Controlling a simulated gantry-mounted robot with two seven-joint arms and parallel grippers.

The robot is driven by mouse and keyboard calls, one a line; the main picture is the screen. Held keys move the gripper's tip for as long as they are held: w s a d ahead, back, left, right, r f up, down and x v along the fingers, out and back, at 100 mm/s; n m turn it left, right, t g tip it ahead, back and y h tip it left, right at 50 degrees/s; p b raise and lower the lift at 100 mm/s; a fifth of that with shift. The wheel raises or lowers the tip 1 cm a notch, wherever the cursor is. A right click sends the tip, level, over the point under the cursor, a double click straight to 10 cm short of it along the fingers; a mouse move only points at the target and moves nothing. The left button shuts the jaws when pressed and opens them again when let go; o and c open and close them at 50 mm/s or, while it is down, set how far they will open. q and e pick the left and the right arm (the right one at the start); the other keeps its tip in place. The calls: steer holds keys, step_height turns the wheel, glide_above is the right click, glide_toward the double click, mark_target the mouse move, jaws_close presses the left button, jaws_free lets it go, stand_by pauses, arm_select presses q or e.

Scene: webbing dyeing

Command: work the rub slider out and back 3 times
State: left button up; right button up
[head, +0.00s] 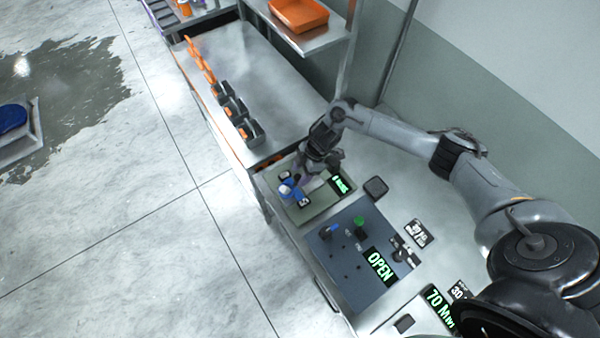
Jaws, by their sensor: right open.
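The rub tester is a green-grey plate (318,207) on the bench, with a small lit display (339,184) showing green characters too small to read surely. A blue and white piece that looks like the rub slider (290,189) sits toward the plate's left side. My right gripper (305,177) is over the plate, pointing down, close beside the blue piece. Its fingers are small and partly hidden by the wrist; it appears open, and I cannot tell whether it touches the slider. My left gripper is not in view.
A blue-grey panel (335,266) with a green knob and an "OPEN" display (380,266) lies in front. Several black bins (236,109) line the bench's left edge. An orange tray (299,14) sits on a raised shelf. The floor at left is clear near the bench.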

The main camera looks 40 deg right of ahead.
steer(key=shift+a+f, duration=0.15)
steer(key=shift+f, duration=0.25)
jaws_close()
